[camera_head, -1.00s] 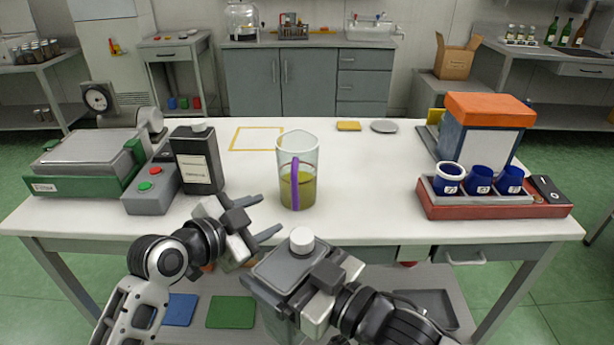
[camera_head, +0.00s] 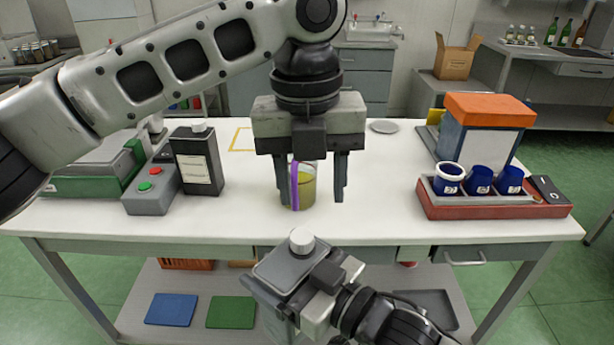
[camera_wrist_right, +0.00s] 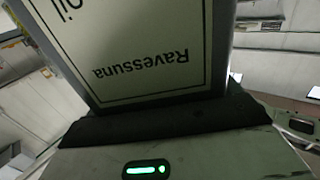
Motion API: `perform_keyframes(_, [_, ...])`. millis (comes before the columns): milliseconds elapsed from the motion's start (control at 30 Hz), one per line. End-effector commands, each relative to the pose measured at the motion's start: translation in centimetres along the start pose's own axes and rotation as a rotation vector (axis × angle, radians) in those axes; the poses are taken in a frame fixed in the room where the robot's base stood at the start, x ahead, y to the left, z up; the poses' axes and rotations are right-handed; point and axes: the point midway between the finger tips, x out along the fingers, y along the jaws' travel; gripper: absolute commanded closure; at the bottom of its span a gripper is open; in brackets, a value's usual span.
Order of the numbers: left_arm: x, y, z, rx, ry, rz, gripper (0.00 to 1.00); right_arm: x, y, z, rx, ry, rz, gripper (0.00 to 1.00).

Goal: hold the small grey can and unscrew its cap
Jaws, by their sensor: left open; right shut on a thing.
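The small grey can (camera_head: 286,266) with its white cap (camera_head: 301,240) is in front of the table's front edge in the head view. The cap sits on the can's top. My right gripper (camera_head: 310,292) is shut on the can and holds it roughly upright. In the right wrist view the can's label (camera_wrist_right: 140,50) fills the upper middle, upside down. My left gripper (camera_head: 312,200) is open and empty, fingers pointing down, above and beyond the can. It hangs in front of the glass jug and does not touch the cap.
The jug (camera_head: 308,188) with yellow-green liquid stands mid-table, partly hidden. A dark can (camera_head: 198,162) and a button box (camera_head: 151,191) stand at left. A red tray (camera_head: 495,207) with blue cups is at right. The table (camera_head: 385,215) is clear between.

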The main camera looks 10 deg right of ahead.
Motion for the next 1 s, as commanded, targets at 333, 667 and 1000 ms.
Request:
perform_keyframes(333, [2.7,0.8,-0.1,0.018,0.006,0.048,0.53,0.0,0.0,-0.2,-0.001,0.006,-0.001,0.75])
perform_keyframes(667, [6.9,0.9,-0.1,0.016,0.004,0.045,0.53,0.0,0.0,-0.2,-0.001,0.006,-0.001,0.75])
perform_keyframes(1000, [7.5,0.9,-0.1,0.016,0.003,0.044,0.53,0.0,0.0,-0.2,-0.001,0.006,-0.001,0.75])
